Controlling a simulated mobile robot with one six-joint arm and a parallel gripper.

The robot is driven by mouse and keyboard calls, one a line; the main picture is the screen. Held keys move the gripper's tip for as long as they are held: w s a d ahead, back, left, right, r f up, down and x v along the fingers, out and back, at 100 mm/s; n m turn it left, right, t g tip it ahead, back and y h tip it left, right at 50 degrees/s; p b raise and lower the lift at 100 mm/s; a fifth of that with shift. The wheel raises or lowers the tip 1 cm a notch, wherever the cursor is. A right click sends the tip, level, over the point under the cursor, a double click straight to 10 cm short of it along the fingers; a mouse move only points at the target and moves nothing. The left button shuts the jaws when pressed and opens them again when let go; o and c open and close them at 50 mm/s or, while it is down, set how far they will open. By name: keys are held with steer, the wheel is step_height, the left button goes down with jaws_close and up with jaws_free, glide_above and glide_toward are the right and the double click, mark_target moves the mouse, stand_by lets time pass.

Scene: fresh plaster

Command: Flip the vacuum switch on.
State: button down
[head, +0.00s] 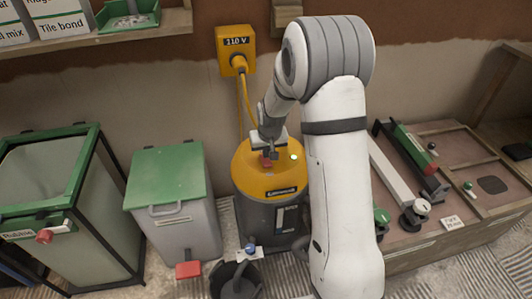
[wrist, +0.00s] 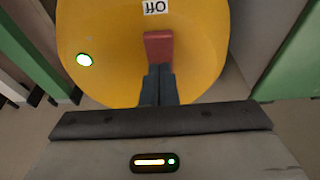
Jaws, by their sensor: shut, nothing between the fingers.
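The vacuum (head: 256,178) is a dark drum with a yellow top, standing on the floor in the middle of the head view. The fingers hide the yellow top just below the switch.
A grey bin with a green lid (head: 166,172) stands left of the vacuum, beside a green-framed box (head: 62,200). A yellow 110 V box (head: 236,48) is on the wall behind. A dark bucket (head: 236,282) is in front. A tool bench (head: 455,160) is at right.

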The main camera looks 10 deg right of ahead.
mark_target(268, 164)
steer(key=p+v, duration=0.1)
steer(key=v, duration=0.5)
steer(key=shift+r+p, duration=0.3)
steer(key=shift+s, duration=0.1)
